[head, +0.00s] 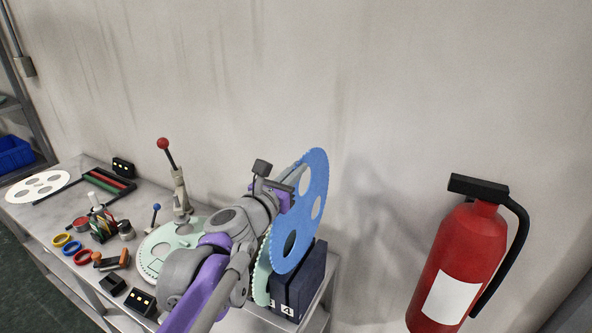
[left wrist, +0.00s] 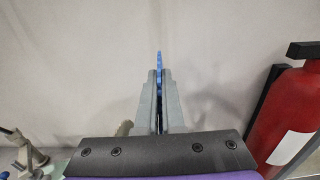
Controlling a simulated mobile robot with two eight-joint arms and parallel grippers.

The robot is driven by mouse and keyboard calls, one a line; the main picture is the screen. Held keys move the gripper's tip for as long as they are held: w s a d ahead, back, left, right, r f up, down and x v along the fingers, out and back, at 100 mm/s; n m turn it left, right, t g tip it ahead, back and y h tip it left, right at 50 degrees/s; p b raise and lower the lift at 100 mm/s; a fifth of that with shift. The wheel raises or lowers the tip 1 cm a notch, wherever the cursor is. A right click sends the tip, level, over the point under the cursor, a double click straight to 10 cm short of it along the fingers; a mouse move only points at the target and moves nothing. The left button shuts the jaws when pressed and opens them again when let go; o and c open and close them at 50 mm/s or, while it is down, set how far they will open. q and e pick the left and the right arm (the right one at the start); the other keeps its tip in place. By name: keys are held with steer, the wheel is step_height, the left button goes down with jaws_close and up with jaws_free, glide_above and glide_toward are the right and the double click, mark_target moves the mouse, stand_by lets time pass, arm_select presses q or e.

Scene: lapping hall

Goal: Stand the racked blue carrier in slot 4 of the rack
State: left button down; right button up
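The blue carrier (head: 301,222) is a toothed disc with round holes, upright and steeply tilted in the head view. My left gripper (head: 297,179) is shut on its upper edge. In the left wrist view the carrier (left wrist: 159,62) shows edge-on as a thin blue strip between the fingers (left wrist: 160,80). The dark blue rack (head: 312,272) stands at the table's right end, with a 4 label on its front. The carrier's lower edge is at the rack's top; I cannot tell whether it is inside a slot. A pale green carrier (head: 262,282) stands left of it. My right gripper is not in view.
A pale green disc (head: 155,262) lies on the table under a lever stand (head: 181,195). Coloured rings, small blocks and a white disc (head: 38,187) lie farther left. A red fire extinguisher (head: 458,262) is on the right, near the wall.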

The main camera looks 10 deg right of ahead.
mark_target(291, 214)
arm_select(q)
steer(key=shift+f+b, duration=0.55)
steer(key=shift+f, duration=2)
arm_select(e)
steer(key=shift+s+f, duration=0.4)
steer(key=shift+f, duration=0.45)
arm_select(q)
steer(key=shift+f+b, duration=0.7)
steer(key=shift+f, duration=1.9)
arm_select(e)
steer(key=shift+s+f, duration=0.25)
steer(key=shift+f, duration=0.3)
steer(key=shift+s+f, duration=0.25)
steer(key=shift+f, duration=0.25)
arm_select(q)
steer(key=shift+f+b, duration=1.5)
steer(key=shift+f, duration=2.3)
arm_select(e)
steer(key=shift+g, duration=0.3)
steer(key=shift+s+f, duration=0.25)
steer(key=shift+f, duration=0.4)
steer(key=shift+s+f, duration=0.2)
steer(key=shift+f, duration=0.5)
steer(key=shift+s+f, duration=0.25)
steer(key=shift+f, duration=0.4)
arm_select(q)
steer(key=c, duration=1)
jaws_free()
